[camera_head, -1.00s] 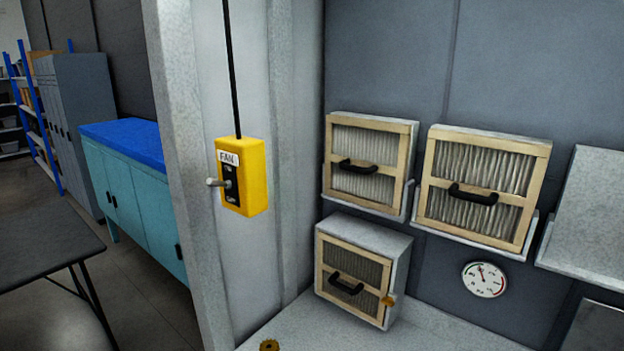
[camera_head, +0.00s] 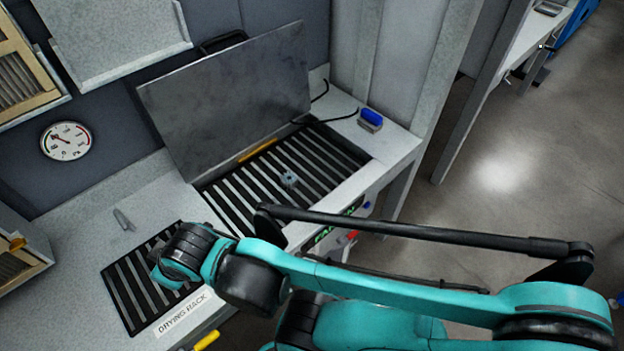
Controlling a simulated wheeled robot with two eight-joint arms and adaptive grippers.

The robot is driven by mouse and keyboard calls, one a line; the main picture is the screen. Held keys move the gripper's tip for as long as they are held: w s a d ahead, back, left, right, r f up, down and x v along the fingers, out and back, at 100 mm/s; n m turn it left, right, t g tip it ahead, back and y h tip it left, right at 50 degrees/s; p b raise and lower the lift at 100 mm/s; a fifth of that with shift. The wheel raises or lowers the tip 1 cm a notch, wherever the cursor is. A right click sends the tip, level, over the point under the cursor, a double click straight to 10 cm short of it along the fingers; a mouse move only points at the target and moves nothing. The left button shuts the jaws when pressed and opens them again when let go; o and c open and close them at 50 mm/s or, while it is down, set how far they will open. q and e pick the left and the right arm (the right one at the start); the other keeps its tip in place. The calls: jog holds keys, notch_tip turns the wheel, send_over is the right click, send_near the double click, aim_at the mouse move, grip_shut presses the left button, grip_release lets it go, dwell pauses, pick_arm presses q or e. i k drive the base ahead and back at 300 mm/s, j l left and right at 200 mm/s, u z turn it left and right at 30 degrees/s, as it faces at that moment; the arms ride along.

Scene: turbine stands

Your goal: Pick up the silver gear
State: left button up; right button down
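A small silver-grey gear (camera_head: 289,179) lies on the dark slatted grate (camera_head: 325,172) of an open basin, its details too small to make out. The basin's grey lid (camera_head: 228,95) stands raised behind it. My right arm comes in from the right and reaches across the front of the bench, with its far end over the drying rack, left of and nearer than the gear. The fingers of my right gripper do not show; they are hidden or beyond the visible links. My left arm and gripper are not in view.
The slatted drying rack (camera_head: 128,293) with its label is partly covered by my arm. A small grey piece (camera_head: 123,220) is on the bench behind it. A blue-topped brush or block (camera_head: 371,119) sits right of the basin. A gauge (camera_head: 67,141) hangs on the wall. Open floor lies right.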

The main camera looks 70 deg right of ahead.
aim_at(289, 179)
jog(key=z, duration=2.2)
jog(key=i+l+u, duration=0.1)
jog(key=u, duration=0.25)
jog(key=i+l+u, duration=0.15)
jog(key=i+u, duration=0.15)
jog(key=i+l+u, duration=0.15)
jog(key=u, duration=0.2)
